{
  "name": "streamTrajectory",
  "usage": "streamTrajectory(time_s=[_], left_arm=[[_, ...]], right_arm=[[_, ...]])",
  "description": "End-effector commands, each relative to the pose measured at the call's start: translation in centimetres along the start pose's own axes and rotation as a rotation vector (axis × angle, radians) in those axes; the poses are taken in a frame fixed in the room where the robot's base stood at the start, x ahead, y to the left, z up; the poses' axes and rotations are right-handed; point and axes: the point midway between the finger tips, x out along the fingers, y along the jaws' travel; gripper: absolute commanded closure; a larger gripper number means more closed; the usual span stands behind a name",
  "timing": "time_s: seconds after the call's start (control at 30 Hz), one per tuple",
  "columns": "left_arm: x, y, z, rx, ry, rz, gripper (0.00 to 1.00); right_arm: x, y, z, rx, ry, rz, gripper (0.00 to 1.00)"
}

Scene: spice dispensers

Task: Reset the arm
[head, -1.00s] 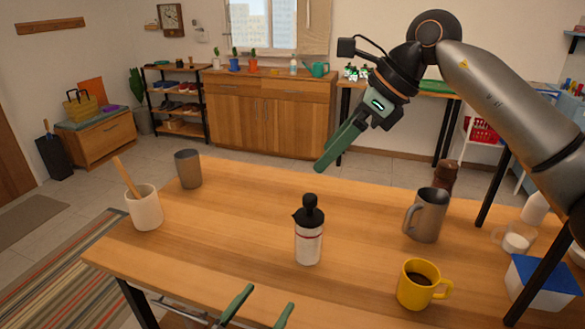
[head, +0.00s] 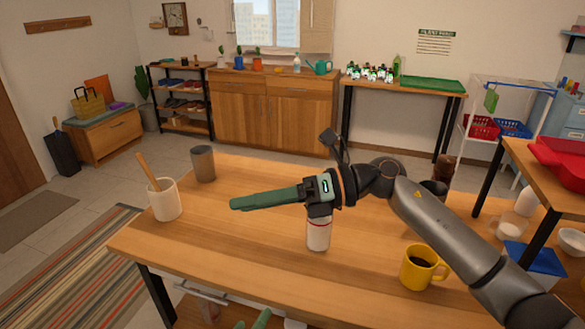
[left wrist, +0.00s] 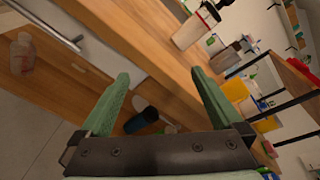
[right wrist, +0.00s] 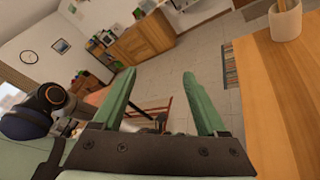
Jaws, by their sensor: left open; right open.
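My right gripper (head: 235,204) reaches across above the table, pointing left in the head view. Its fingers overlap there, but in the right wrist view (right wrist: 158,80) they are apart with nothing between them. The right arm covers the top of the white bottle (head: 318,236) and most of the metal mug behind it. My left gripper (head: 258,318) shows only as a fingertip at the bottom edge of the head view. In the left wrist view (left wrist: 160,80) its fingers are apart and empty, near the table's front edge.
The wooden table (head: 240,235) bears a yellow mug (head: 422,268), a white crock (head: 164,200) with a wooden utensil and a grey cup (head: 203,164). A side table with a red tray (head: 562,160) stands at the right. The left table area is mostly clear.

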Motion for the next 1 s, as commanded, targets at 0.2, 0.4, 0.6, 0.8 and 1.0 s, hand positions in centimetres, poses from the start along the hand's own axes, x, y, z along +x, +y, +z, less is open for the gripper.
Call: streamTrajectory(time_s=[0.2, 0.4, 0.6, 0.8, 1.0], left_arm=[[-2.1, 2.0, -0.5, -0.438, 0.010, 0.114, 0.00], [-4.2, 3.9, -1.3, -0.830, -0.012, 0.218, 0.00], [-6.7, 5.6, -2.2, -1.219, -0.065, 0.324, 0.00], [-9.5, 7.1, -3.3, -1.602, -0.153, 0.427, 0.00], [-12.6, 8.2, -4.4, -1.969, -0.276, 0.519, 0.00]], right_arm=[[0.2, 0.0, -0.1, 0.391, -0.368, 0.213, 0.25], [-2.7, -3.0, -1.6, 0.789, -0.710, 0.329, 0.25], [-6.7, -7.8, -6.7, 1.215, -1.050, 0.374, 0.25], [-10.6, -12.1, -16.3, 1.653, -1.385, 0.353, 0.25], [-13.4, -12.9, -29.3, 2.078, -1.706, 0.261, 0.25]])
